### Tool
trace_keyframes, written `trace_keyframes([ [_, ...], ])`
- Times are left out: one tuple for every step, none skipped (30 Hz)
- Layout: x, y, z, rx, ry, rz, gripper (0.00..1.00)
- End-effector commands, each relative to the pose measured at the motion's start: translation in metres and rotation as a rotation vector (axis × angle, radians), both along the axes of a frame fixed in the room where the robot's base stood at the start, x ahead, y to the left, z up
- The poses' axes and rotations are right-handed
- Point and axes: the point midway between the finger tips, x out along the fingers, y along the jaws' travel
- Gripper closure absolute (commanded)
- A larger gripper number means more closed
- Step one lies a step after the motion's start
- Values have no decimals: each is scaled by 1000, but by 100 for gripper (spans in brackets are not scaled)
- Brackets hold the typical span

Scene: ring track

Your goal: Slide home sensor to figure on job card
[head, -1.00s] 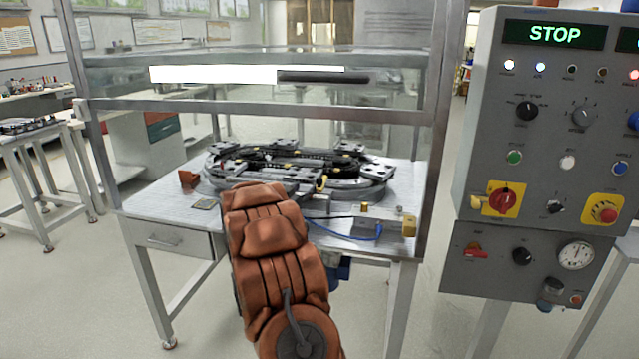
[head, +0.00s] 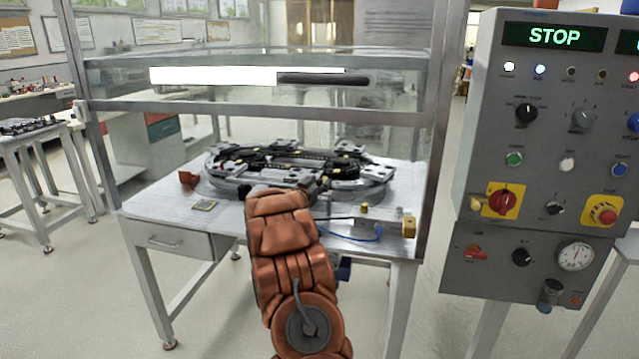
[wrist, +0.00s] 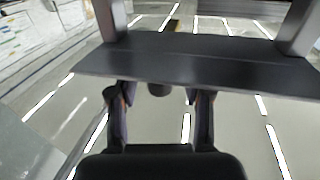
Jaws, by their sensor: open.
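The ring track (head: 340,190) lies on the metal table (head: 160,215) inside a glazed frame. A small flat card (head: 204,205) lies at the table's front left; its figure is too small to read. At the front right is a grey rail (head: 365,227) with a brass piece (head: 364,210), a yellow end block (head: 409,226) and a blue cable (head: 350,238). I cannot tell which part is the home sensor. My arm hides the middle front of the track and my gripper in the head view. In the wrist view my gripper (wrist: 159,95) is open, with nothing between its fingers.
A metal crossbar (head: 250,112) with glass above spans the table front. A control panel (head: 560,150) reading STOP stands close on the right. A brown block (head: 188,179) sits at the table's left. In the wrist view a dark grey bar (wrist: 200,60) crosses near the fingers.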

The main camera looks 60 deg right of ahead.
Motion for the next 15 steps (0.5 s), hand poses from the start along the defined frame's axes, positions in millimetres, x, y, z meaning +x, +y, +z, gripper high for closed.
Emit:
trace_keyframes([
  [0,-1,0,0,0,0,51],
  [0,-1,0,0,0,0,51],
  [0,-1,0,0,0,1,51],
  [0,-1,0,0,0,1,51],
  [1,-1,0,0,0,1,51],
  [1,-1,0,0,-1,1,51],
  [1,-1,0,0,-1,1,51],
  [1,-1,0,0,-1,1,51],
  [1,-1,0,0,-1,1,51],
  [1,-1,0,0,-1,1,54],
  [1,-1,0,0,-1,1,57],
  [1,-1,0,0,-1,1,61],
  [1,-1,0,0,-1,1,64],
  [1,-1,0,0,-1,1,67],
  [1,-1,1,0,-1,1,71],
])
